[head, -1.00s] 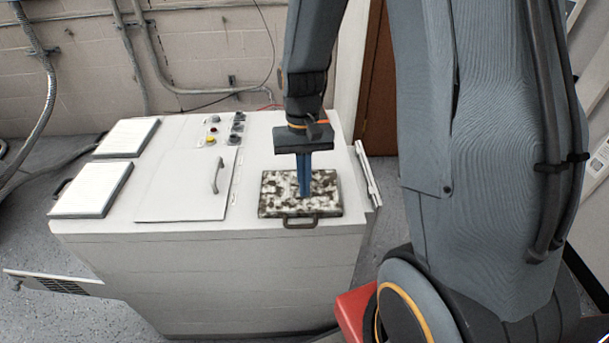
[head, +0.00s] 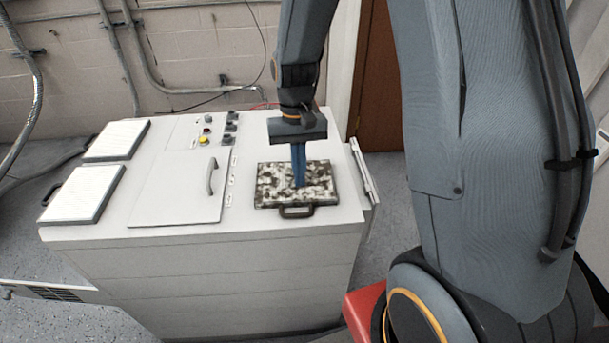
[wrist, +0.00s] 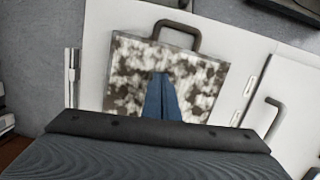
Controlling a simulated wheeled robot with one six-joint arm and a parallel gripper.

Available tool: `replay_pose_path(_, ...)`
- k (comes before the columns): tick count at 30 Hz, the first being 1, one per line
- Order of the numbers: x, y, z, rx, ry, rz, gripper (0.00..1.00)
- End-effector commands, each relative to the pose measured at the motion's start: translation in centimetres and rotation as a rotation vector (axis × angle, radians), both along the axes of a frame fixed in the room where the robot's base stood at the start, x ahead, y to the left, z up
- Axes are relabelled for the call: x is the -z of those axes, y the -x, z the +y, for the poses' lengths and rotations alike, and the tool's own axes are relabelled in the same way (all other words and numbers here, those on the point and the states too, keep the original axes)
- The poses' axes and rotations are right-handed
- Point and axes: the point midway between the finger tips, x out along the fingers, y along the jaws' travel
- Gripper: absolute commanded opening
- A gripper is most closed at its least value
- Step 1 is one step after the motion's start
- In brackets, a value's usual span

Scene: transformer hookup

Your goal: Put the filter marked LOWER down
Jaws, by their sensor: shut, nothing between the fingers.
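A flat filter (head: 264,188) with a brown-and-white mottled face and a dark handle lies on the right part of the white cabinet's top. Its handle points to the cabinet's front edge. I cannot read a LOWER mark on it. My gripper (head: 299,186) points down over the filter's middle, its blue fingers shut together with nothing between them. I cannot tell whether the tips touch the face. In the wrist view the shut fingers (wrist: 161,75) cover part of the mottled filter (wrist: 205,78), and its handle (wrist: 178,26) is clear of them.
The white cabinet (head: 200,250) has a lid with a handle (head: 176,190) left of the filter. Two clean white filters (head: 82,195) (head: 117,140) lie at its left side. Knobs and buttons (head: 206,130) are at the back. A panel (head: 363,172) stands along the right edge.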

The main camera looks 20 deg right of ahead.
Motion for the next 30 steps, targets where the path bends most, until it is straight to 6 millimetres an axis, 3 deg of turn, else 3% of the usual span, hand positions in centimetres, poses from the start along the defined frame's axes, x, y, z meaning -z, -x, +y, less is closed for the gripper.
replay_pose_path(2,0.8,0.1,0.1,-0.003,0.0,0.001,0.0)
replay_pose_path(9,-0.8,0.1,0.1,-0.003,0.0,0.0,0.0)
replay_pose_path(17,-1.0,0.1,0.1,-0.003,-0.001,0.001,0.0)
replay_pose_path(30,-0.7,-8.7,-1.3,-0.002,0.0,-0.002,0.0)
